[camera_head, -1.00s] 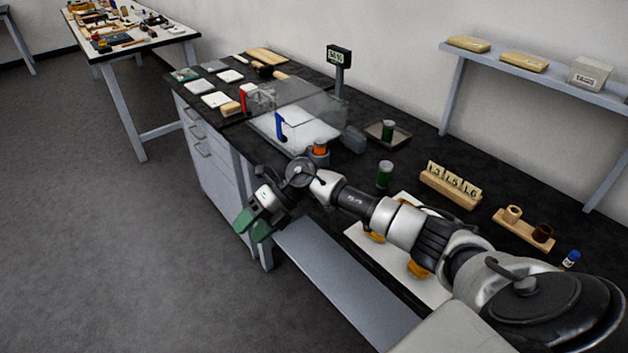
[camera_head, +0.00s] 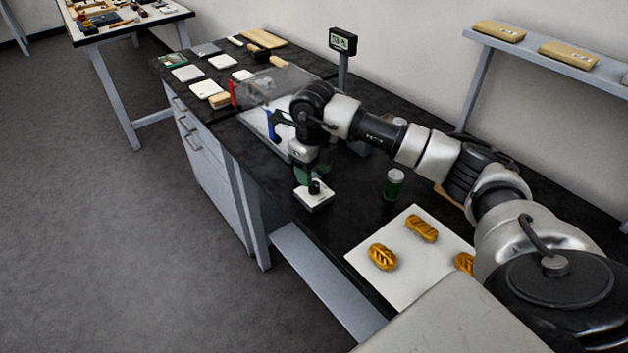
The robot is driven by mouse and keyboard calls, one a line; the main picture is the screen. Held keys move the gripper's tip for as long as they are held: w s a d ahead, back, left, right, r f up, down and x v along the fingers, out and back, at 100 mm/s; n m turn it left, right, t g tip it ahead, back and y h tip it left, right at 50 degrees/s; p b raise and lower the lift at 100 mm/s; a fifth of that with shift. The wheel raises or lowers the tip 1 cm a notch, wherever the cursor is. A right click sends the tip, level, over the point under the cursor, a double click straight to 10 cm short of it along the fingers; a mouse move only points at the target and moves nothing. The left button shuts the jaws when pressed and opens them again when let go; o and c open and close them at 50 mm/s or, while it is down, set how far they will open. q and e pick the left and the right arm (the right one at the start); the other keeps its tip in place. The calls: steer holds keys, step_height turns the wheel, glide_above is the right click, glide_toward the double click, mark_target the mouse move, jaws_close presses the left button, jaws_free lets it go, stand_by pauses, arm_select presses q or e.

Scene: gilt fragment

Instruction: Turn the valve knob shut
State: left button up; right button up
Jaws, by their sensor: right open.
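A small white square block with a black knob (camera_head: 314,187) on top sits on the black bench near its front edge; it looks like the valve. My right gripper (camera_head: 311,170) points down just above and behind the knob, with its green fingers partly hidden by its dark wrist. It is open, and I cannot tell whether a finger touches the knob. My left gripper is not in view.
A clear-covered device with a blue handle (camera_head: 275,126) stands behind my wrist. A green jar (camera_head: 394,184) and a white board (camera_head: 405,267) with bread-like pieces are to the right. A display post (camera_head: 343,43) stands at the back. The front-left floor is clear.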

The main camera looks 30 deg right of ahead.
mark_target(314, 184)
steer(key=f, duration=0.3)
steer(key=shift+w+d+f, duration=0.2)
steer(key=shift+f, duration=0.85)
steer(key=shift+c, duration=1.3)
steer(key=c, duration=0.7)
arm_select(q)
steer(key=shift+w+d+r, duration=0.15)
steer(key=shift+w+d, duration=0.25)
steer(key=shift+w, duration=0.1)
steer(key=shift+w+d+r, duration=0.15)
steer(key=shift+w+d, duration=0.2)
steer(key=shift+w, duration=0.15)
arm_select(e)
steer(key=shift+o, duration=0.2)
